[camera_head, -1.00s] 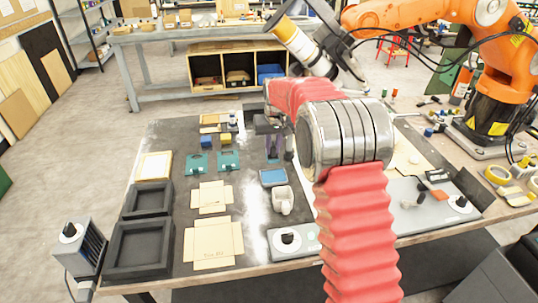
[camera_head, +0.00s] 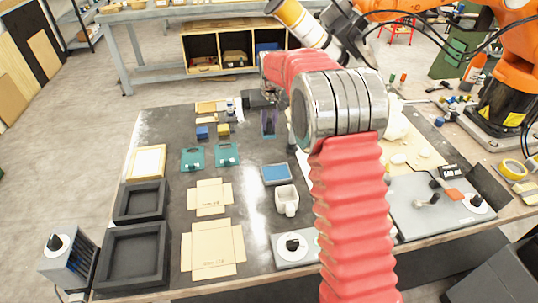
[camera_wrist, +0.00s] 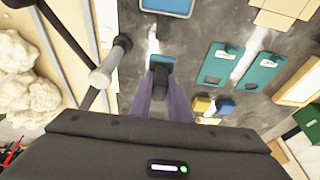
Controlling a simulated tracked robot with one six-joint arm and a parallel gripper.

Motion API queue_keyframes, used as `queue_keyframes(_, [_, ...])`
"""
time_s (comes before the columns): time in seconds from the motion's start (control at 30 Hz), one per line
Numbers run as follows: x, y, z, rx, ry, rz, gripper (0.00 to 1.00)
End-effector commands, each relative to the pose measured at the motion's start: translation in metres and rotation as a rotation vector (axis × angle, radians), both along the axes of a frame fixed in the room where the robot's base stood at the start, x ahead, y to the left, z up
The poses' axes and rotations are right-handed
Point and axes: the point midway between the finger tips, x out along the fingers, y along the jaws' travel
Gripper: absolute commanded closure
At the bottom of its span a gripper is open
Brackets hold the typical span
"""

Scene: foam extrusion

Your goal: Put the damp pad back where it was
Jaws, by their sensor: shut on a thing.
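My gripper (camera_head: 268,128) hangs over the far middle of the dark work mat (camera_head: 160,134), with purple fingers pointing down. In the wrist view its fingers (camera_wrist: 161,82) are closed around a dark part, with a small flat teal-blue piece (camera_wrist: 163,61) showing at their tips. I take this piece for the damp pad, but its shape is mostly hidden by the fingers. I cannot tell whether it touches the mat. A blue rectangular pad in a light-rimmed tray (camera_head: 276,174) lies nearer on the mat, apart from my gripper; it also shows in the wrist view (camera_wrist: 167,5).
Two teal plates (camera_head: 227,155) and small blue and yellow blocks (camera_head: 223,129) lie left of my gripper. A white mug (camera_head: 287,200) stands below the blue pad. Cardboard blanks (camera_head: 212,249) and black trays (camera_head: 133,256) fill the near left. An orange robot arm (camera_head: 512,65) stands right.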

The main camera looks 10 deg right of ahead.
Motion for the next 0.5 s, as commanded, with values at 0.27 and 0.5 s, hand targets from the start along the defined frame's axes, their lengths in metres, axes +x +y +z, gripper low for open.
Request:
queue_keyframes(0.27, [0.000,-0.001,-0.021,0.000,0.003,-0.001,1.00])
queue_keyframes(0.5, [0.000,-0.001,-0.049,0.000,0.001,-0.001,1.00])
